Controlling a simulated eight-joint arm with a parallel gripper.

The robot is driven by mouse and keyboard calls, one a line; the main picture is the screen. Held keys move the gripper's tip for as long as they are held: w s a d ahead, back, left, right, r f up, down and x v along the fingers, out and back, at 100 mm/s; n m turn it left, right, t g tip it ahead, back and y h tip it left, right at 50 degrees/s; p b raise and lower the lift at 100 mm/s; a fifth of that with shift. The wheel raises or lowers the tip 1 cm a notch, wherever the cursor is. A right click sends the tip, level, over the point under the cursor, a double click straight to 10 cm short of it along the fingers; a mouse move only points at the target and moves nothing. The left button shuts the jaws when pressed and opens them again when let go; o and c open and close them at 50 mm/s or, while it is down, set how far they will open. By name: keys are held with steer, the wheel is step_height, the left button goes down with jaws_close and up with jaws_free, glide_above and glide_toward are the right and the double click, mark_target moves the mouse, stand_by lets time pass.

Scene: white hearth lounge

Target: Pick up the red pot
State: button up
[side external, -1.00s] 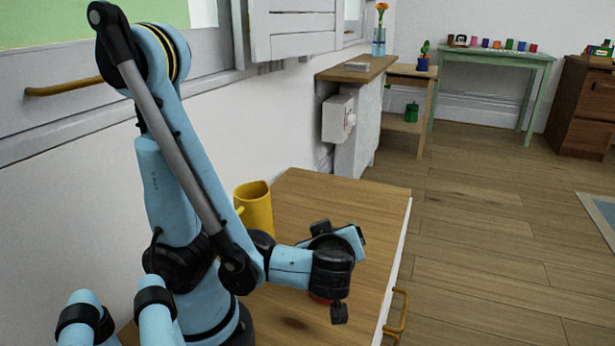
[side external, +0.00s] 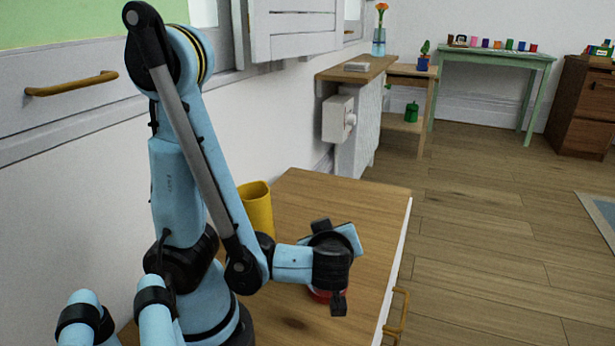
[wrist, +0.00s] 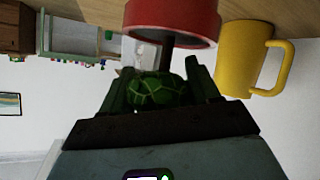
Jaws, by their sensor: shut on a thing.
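The red pot (wrist: 172,17) shows at the top of the wrist view, with a dark stem running from it to a rounded green plant top with a pale line pattern (wrist: 155,91). My gripper (wrist: 160,78) is shut on this green top, one finger on each side. The red pot itself lies beyond the fingertips. In the side view only a red sliver of the pot (side external: 321,296) shows under my gripper (side external: 336,298); the rest is hidden. I cannot tell whether the pot touches the table.
A yellow mug (side external: 258,209) stands on the wooden top (side external: 350,195) near the wall, close beside the pot; it also shows at right in the wrist view (wrist: 240,57). The wooden top behind my gripper is clear. A brass handle (side external: 397,314) is on its right side.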

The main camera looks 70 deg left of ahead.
jaws_close()
steer(key=shift+r, duration=0.2)
